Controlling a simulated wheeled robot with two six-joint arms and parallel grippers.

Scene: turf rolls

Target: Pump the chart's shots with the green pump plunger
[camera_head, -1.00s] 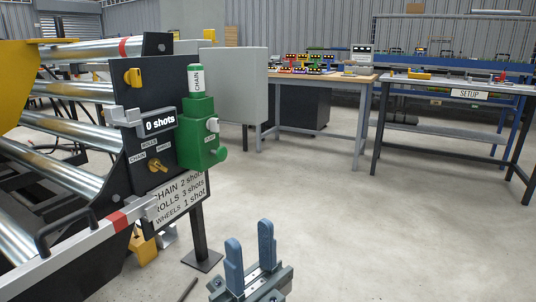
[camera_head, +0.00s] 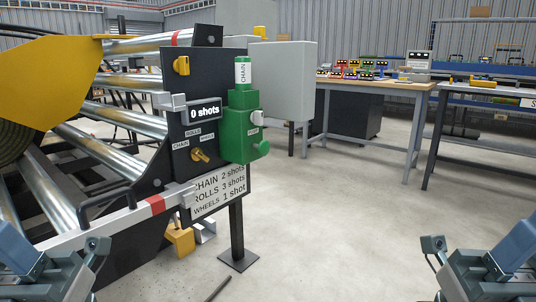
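The green pump (camera_head: 240,125) is mounted on a black panel (camera_head: 205,75), left of the middle. A green cylinder labelled CHAIN (camera_head: 243,72) stands on its top. The display (camera_head: 204,111) reads 0 shots. The brass selector (camera_head: 201,155) sits among the labels CHAIN, ROLLS and WHEELS; its exact setting is unclear. The chart (camera_head: 219,190) reads CHAIN 2, ROLLS 3, WHEELS 1. My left gripper (camera_head: 18,250) and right gripper (camera_head: 515,248) are cut off at the lower corners, away from the pump.
A machine with steel rollers (camera_head: 125,118) and a yellow side plate (camera_head: 65,80) fills the left. A black post with a foot plate (camera_head: 238,259) stands below the chart. A wooden-topped bench (camera_head: 395,87) is behind at right.

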